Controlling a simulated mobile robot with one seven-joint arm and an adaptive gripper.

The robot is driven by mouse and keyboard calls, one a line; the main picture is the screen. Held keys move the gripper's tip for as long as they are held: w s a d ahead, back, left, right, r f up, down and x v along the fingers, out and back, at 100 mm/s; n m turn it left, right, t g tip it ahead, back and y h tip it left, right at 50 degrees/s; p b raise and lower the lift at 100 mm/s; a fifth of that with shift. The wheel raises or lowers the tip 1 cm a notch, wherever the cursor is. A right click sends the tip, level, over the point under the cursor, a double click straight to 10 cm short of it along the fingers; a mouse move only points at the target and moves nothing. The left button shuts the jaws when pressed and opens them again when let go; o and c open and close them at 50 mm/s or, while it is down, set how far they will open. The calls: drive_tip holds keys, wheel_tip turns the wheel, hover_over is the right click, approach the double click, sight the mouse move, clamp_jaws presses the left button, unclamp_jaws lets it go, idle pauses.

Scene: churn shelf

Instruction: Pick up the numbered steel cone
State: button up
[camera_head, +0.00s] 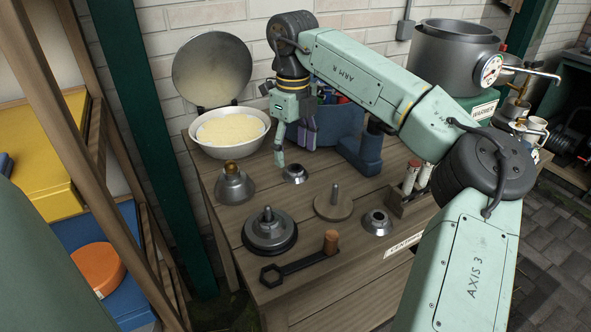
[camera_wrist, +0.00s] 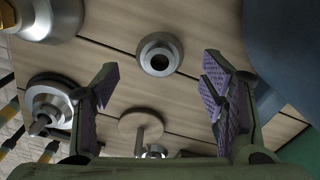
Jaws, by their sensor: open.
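Two small steel cones with a central hole stand on the wooden bench; I cannot read a number on either. The rear one (camera_head: 294,173) is just below my gripper (camera_head: 293,150). In the wrist view this cone (camera_wrist: 160,54) lies ahead, centred between the fingertips, and does not touch them. My gripper (camera_wrist: 159,78) is open and empty, with purple pads. The other steel cone (camera_head: 377,222) stands nearer the front edge, at the right; in the wrist view it is mostly hidden at the bottom (camera_wrist: 153,151).
A conical steel piece with a brass top (camera_head: 234,187) stands left of the rear cone. A spindle disc stack (camera_head: 269,232), a wooden disc with a peg (camera_head: 333,204) and a wrench (camera_head: 300,264) lie in front. A bowl (camera_head: 230,149) and blue object (camera_head: 358,158) flank the gripper.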

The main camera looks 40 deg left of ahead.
wheel_tip(320, 180, down, 4)
drive_tip(key=shift+f+p, duration=0.15)
drive_tip(key=shift+p, duration=0.3)
drive_tip(key=shift+c, duration=0.3)
drive_tip(key=c, duration=1.3)
drive_tip(key=shift+o, duration=0.2)
drive_tip(key=shift+r, duration=0.3)
drive_tip(key=shift+c, duration=0.9)
wheel_tip(320, 180, up, 9)
drive_tip(key=shift+f+b, duration=0.2)
drive_tip(key=shift+b, duration=0.5)
clamp_jaws()
drive_tip(key=shift+r, duration=0.45)
